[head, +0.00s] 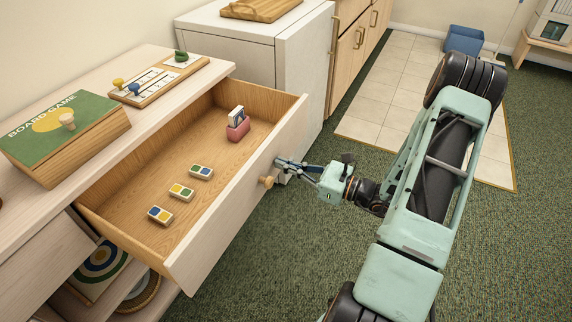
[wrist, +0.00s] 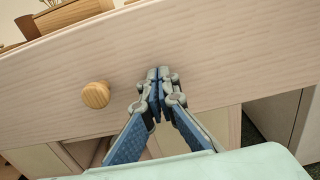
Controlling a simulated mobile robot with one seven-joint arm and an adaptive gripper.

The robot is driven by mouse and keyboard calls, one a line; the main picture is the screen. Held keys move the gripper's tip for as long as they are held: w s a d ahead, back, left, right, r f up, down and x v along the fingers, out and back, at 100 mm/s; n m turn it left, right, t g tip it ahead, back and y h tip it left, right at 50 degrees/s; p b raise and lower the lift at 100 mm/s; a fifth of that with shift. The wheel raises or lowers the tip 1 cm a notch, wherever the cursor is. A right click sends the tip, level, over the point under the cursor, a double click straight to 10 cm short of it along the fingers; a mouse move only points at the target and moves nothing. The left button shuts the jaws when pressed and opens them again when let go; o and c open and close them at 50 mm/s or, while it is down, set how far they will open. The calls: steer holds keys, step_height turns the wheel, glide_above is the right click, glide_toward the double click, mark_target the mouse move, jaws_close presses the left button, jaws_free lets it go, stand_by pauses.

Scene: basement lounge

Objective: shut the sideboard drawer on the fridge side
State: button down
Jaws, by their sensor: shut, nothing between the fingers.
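The sideboard drawer (head: 232,210) on the fridge side stands well open, pulled out from the pale wood sideboard (head: 150,62). Its front panel has a round wooden knob (head: 266,181), which also shows in the wrist view (wrist: 96,95). My gripper (head: 279,162) is shut and empty, with its fingertips at the outer face of the drawer front, on the fridge side of the knob. In the wrist view my gripper (wrist: 159,75) points at the plain panel to the right of the knob. I cannot tell whether the tips touch it. The white fridge (head: 300,70) stands just beyond the sideboard.
Inside the drawer lie several domino-like tiles (head: 181,191) and a pink card holder (head: 238,128). A board game box (head: 65,135) and a peg game (head: 160,82) rest on top. An open shelf (head: 120,290) is below. Green carpet (head: 270,270) is clear in front.

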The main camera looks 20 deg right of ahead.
steer(key=b, duration=0.1)
glide_above(202, 147)
steer(key=shift+s+d, duration=0.1)
steer(key=shift+s, duration=0.15)
steer(key=shift+w, duration=0.15)
stand_by(0.5)
steer(key=shift+r, duration=0.15)
